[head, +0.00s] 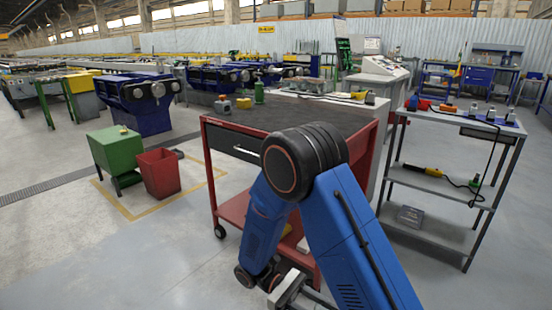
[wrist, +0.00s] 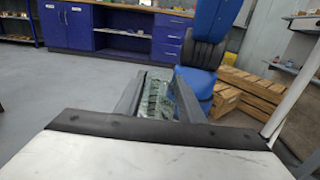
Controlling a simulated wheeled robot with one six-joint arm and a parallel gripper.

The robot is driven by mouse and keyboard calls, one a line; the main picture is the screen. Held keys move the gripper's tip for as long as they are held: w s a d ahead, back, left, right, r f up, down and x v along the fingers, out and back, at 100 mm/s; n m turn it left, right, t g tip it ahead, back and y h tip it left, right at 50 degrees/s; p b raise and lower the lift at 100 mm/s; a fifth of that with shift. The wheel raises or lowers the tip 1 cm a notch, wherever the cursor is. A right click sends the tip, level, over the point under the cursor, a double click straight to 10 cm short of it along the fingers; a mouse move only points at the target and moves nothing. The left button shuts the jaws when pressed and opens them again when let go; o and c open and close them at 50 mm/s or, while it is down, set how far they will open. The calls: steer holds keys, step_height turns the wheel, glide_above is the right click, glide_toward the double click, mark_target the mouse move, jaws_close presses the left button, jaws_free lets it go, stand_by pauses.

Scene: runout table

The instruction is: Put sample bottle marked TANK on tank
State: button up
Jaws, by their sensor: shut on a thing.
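My gripper (wrist: 159,84) shows in the wrist view with its two grey fingers on either side of a clear, greenish, glass-like thing (wrist: 157,104), which looks like a sample bottle. No marking on it can be read. In the head view my arm reaches down in front of the red cart, and the gripper end is mostly cut off at the bottom edge. A green tank-like box (head: 116,152) on legs stands on the floor at left, with a small yellowish thing on its top. My gripper is well apart from it.
A red bin (head: 159,173) stands next to the green box. A red cart (head: 290,113) with a dark top carries a green bottle (head: 259,93) and small items. A grey shelf table (head: 440,190) is at right. Floor between cart and bin is clear. Wooden crates (wrist: 255,88) show in the wrist view.

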steer(key=a+f+m+g+y, duration=0.25)
steer(key=a+m+y, duration=0.35)
steer(key=y, duration=0.4)
steer(key=a+f+m+g+y, duration=0.2)
steer(key=a+m+g+y, duration=0.2)
steer(key=m+y, duration=0.55)
steer(key=w+a+f+m+t+y, duration=0.2)
steer(key=w+f+m+t+y, duration=0.1)
steer(key=w+m+t+y, duration=1.15)
steer(key=w+d+f+m+t+h, duration=0.35)
steer(key=w+d+t, duration=0.35)
steer(key=w+d, duration=0.3)
steer(key=w+d+f+m+t+h, duration=0.25)
steer(key=w+d+f+t, duration=0.35)
steer(key=w, duration=0.5)
steer(key=w+d+f+m+t+h, duration=0.1)
steer(key=d+f+m+t+h, duration=0.1)
steer(key=d, duration=0.4)
steer(key=w+d+f+m+t+h, duration=0.2)
steer(key=d+m+t+h, duration=0.1)
steer(key=d, duration=0.3)
steer(key=shift+w, duration=0.3)
